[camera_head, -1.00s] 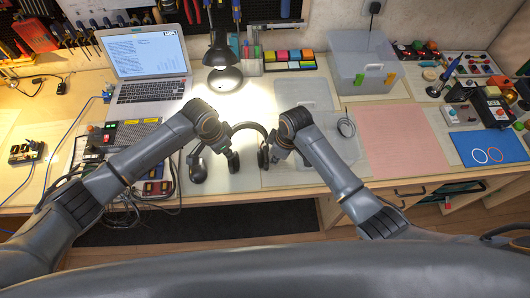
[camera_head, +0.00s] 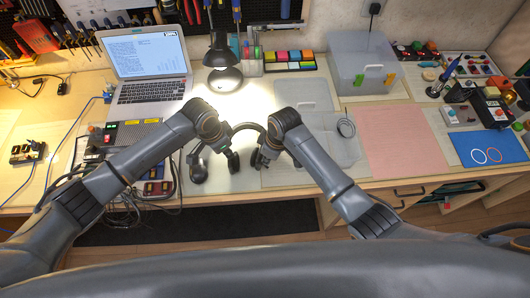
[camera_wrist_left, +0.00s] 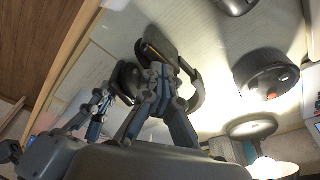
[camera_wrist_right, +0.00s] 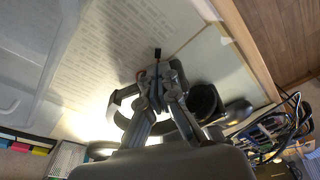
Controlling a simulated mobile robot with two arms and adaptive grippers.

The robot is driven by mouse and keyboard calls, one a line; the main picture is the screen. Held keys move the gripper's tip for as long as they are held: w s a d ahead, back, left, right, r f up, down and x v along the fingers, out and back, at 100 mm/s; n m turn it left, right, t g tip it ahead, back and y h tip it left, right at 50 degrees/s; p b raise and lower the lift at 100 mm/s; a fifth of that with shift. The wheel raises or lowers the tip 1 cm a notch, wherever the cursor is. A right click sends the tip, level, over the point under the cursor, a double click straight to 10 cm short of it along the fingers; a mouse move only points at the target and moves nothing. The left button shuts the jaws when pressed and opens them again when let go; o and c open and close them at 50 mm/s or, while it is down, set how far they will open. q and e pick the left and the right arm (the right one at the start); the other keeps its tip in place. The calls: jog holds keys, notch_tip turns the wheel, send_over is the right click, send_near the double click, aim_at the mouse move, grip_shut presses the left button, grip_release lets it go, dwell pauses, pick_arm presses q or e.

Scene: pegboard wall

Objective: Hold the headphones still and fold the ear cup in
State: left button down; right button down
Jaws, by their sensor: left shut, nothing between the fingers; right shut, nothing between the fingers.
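The black headphones lie on the worktop between my grippers. Their headband (camera_head: 246,126) arches toward the back in the head view. The headband also shows in the left wrist view (camera_wrist_left: 196,97), beside an ear cup (camera_wrist_left: 157,42). My left gripper (camera_head: 231,160) is shut at the left side of the headphones, and my right gripper (camera_head: 259,161) is shut at the right side, over the right ear cup. The right wrist view shows a dark ear cup (camera_wrist_right: 205,100) beside the right fingers. The grippers hide much of both cups, so I cannot tell whether the fingers touch them.
A dark rounded object (camera_head: 198,170) lies just left of my left gripper. A desk lamp (camera_head: 222,60) and a laptop (camera_head: 146,60) stand behind. A clear bin (camera_head: 362,65) stands at the back right. The pink mat (camera_head: 402,141) is bare.

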pick_arm(q)
jog(key=w+d+p+v, duration=0.1)
jog(key=p+v, duration=0.8)
jog(key=v, duration=0.8)
jog(key=shift+w+r, duration=0.45)
jog(key=shift+r, duration=0.15)
dwell(0.7)
